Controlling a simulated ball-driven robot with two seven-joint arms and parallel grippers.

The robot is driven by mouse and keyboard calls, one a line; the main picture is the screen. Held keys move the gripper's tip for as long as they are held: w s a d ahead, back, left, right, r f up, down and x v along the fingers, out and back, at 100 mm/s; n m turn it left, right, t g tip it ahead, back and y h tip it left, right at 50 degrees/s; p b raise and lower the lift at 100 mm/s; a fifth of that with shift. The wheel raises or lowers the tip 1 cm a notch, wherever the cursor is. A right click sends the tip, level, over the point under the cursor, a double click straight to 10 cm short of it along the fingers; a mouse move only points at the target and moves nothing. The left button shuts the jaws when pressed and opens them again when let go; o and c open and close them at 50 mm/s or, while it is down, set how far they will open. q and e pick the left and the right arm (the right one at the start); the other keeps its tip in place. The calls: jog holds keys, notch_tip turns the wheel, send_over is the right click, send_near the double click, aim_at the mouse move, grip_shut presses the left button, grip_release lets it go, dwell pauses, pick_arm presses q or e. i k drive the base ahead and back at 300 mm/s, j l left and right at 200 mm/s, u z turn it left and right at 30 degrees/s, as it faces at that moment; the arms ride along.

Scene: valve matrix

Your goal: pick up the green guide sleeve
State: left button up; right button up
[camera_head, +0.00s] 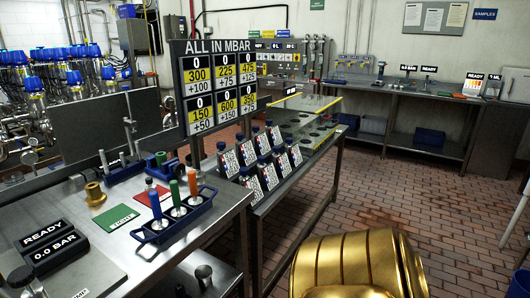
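The green guide sleeve (175,192) is a slim upright cylinder. Neither gripper shows in the view. A gold ribbed part at the bottom right is mine; no fingers can be seen on it.
Green (115,217) and red mats lie beside the rack on the bench. A brass fitting (95,194) and a black readout (50,248) stand left. Several blue-capped bottles (247,153) line a second bench.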

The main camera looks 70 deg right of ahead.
aim_at(161, 157)
jog(key=z, duration=1.55)
jog(key=i+l+z, duration=0.1)
jog(key=l+z, duration=0.15)
jog(key=l, duration=0.15)
jog(key=i+l+z, duration=0.1)
jog(key=l+z, duration=0.15)
jog(key=l, duration=0.15)
